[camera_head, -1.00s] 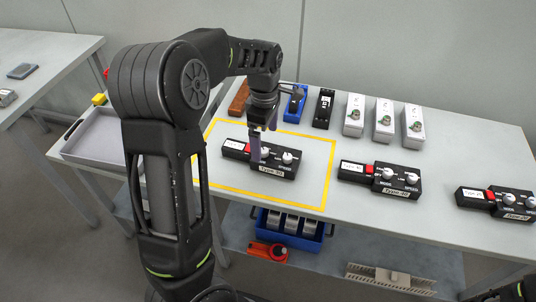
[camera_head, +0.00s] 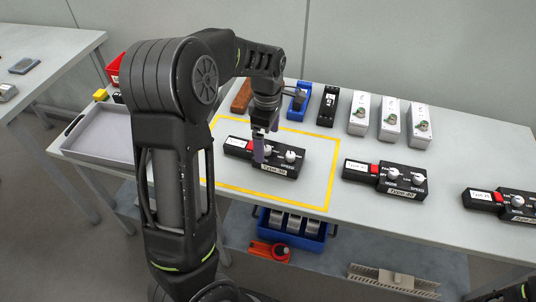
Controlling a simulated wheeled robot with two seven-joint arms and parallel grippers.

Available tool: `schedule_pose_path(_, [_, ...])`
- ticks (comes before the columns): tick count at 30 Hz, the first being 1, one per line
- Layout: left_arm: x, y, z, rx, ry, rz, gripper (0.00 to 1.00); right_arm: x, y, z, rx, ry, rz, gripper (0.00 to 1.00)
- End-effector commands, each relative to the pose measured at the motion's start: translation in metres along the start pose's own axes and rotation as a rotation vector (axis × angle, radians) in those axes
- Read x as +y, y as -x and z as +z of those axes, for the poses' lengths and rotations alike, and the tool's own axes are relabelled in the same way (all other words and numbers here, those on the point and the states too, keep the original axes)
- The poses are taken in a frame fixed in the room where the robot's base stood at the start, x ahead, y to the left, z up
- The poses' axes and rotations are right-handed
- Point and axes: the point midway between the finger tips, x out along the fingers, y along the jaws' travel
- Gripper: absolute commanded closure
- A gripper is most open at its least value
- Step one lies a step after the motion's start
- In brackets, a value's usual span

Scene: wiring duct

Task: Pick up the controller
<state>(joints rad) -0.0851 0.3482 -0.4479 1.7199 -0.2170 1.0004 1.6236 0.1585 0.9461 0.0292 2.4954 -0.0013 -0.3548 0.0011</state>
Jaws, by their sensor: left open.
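A black controller (camera_head: 280,168) with white knobs, a red switch and a "Type" label lies inside the yellow taped rectangle (camera_head: 318,207) on the table. My left gripper (camera_head: 264,150) points down over the controller's middle, with its fingers by the left knob. It is open; whether the fingers touch the controller is hard to tell. Two similar controllers lie to the right, one near the middle right (camera_head: 392,181) and one at the right edge (camera_head: 505,203). My right gripper is not clearly visible.
Behind the rectangle stand a blue device (camera_head: 299,104), a black device (camera_head: 328,105) and white boxes (camera_head: 388,121). A grey tray (camera_head: 98,137) is at left. A blue bin (camera_head: 290,236) sits on the lower shelf.

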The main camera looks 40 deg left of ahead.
Motion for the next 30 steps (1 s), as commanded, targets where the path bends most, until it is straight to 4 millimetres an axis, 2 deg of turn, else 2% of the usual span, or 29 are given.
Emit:
schedule_pose_path(5, [-0.001,-0.007,0.001,0.0,0.0,-0.002,0.0,-0.001,0.002,0.0,0.0,0.0,0.0,0.53])
schedule_pose_path(12, [-0.002,-0.042,0.003,0.0,0.001,-0.003,0.0,-0.003,0.008,0.0,-0.001,0.0,0.0,0.53])
schedule_pose_path(15, [-0.002,-0.05,0.003,0.0,0.001,-0.002,0.0,-0.003,0.008,0.0,-0.001,0.0,0.0,0.53])
schedule_pose_path(30, [-0.001,-0.052,0.003,0.0,0.0,0.0,0.0,-0.003,0.008,0.0,-0.001,0.0,0.0,0.53])
